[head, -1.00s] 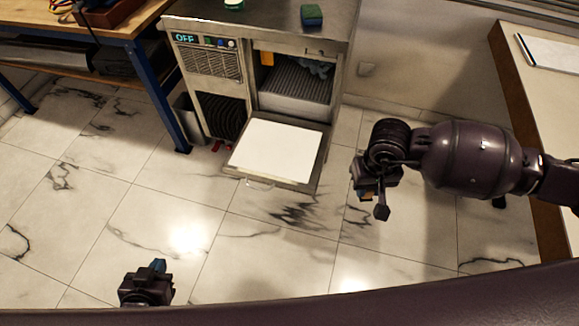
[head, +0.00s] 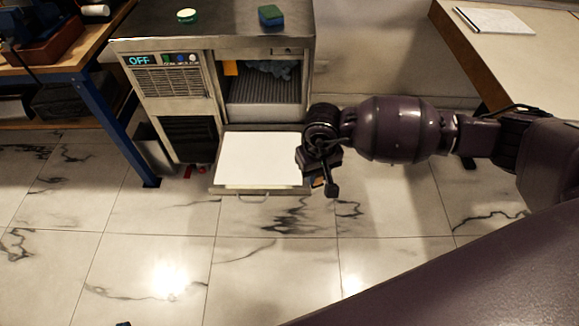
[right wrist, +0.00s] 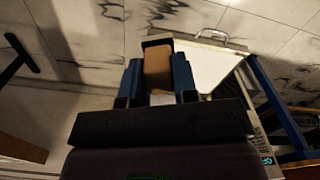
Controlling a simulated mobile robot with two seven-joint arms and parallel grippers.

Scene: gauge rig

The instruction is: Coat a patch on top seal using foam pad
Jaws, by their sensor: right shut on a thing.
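My right gripper (head: 322,170) is beside the right edge of the lowered door of a metal cabinet (head: 175,95). In the right wrist view its blue fingers (right wrist: 158,72) are shut on a tan block with a dark end, which looks like the foam pad (right wrist: 158,66). The white door panel (head: 258,160) lies beyond the pad and also shows in the right wrist view (right wrist: 212,66). The cabinet's opening shows a grey ribbed part (head: 262,98). I cannot make out which edge is the top seal. Only a dark tip of my left gripper (head: 122,323) shows at the bottom edge.
A green and blue sponge (head: 271,15) and a round green-rimmed tin (head: 187,15) stand on the cabinet top. A workbench with blue legs (head: 120,135) is at left. A pale table with a notebook (head: 495,20) is at right. The floor before the door is clear.

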